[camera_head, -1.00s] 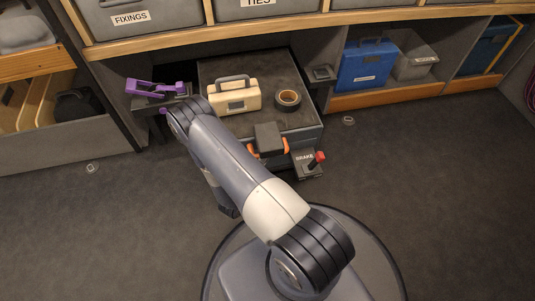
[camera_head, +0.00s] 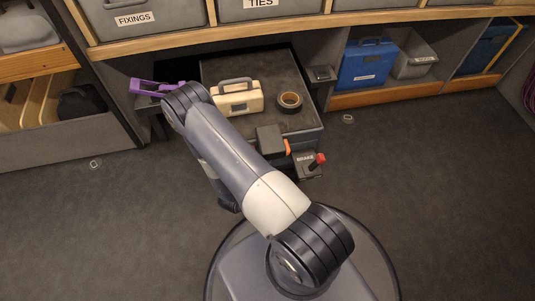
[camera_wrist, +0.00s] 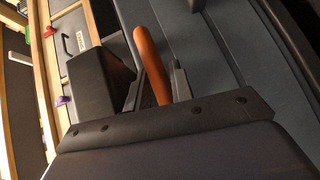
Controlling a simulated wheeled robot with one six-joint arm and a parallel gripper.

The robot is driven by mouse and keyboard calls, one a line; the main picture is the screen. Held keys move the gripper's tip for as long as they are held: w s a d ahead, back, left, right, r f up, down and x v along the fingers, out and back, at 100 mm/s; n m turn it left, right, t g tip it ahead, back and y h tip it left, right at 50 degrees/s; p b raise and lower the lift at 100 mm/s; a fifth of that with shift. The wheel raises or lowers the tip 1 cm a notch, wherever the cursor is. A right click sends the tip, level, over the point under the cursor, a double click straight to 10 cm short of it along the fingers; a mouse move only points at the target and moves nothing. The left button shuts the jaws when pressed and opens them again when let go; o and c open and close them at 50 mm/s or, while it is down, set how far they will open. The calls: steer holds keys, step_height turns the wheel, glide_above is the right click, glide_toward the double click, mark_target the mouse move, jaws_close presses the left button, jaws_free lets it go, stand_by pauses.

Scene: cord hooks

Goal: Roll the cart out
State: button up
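The cart (camera_head: 235,72) is a low dark box under the shelf. Its orange handle (camera_wrist: 147,62) runs across its front; a piece also shows in the head view (camera_head: 288,147). My gripper (camera_wrist: 158,85) has its fingers on both sides of the handle and appears shut on it; the far finger's contact is partly hidden. In the head view my arm covers much of this area. The brake lever (camera_head: 315,161), with a red knob, stands on a labelled plate at the cart's front right corner. It leans right.
A cream toolbox (camera_head: 236,100) and a tape roll (camera_head: 290,102) rest on the cart. A purple tool (camera_head: 150,88) lies on a ledge at left. Blue (camera_head: 368,64) and grey (camera_head: 413,62) boxes stand in the right bay. The floor (camera_head: 430,180) in front is clear.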

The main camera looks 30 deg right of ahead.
mark_target(268, 141)
steer(key=r+h, duration=0.1)
steer(key=r, duration=0.2)
steer(key=w+r+t+h, duration=0.1)
steer(key=r, duration=0.6)
steer(key=shift+w+d+r+m+t+h, duration=0.1)
steer(key=shift+w+d+m+t+h, duration=0.1)
steer(key=shift+m+t+h, duration=0.15)
steer(key=f+y, duration=0.1)
steer(key=f, duration=0.1)
steer(key=s+f+g, duration=0.1)
steer(key=f, duration=0.2)
steer(key=f+y, duration=0.1)
steer(key=f, duration=0.2)
steer(key=shift+s+a+f+g+y, duration=0.1)
steer(key=shift+s+a+g+y, duration=0.05)
steer(key=shift+s+g+y, duration=0.25)
steer(key=s+a+f+b, duration=0.2)
steer(key=s+a+b, duration=0.2)
steer(key=a, duration=0.7)
steer(key=shift+s+f, duration=0.2)
steer(key=shift+s, duration=0.95)
steer(key=shift+w+r, duration=0.1)
steer(key=shift+w, duration=0.05)
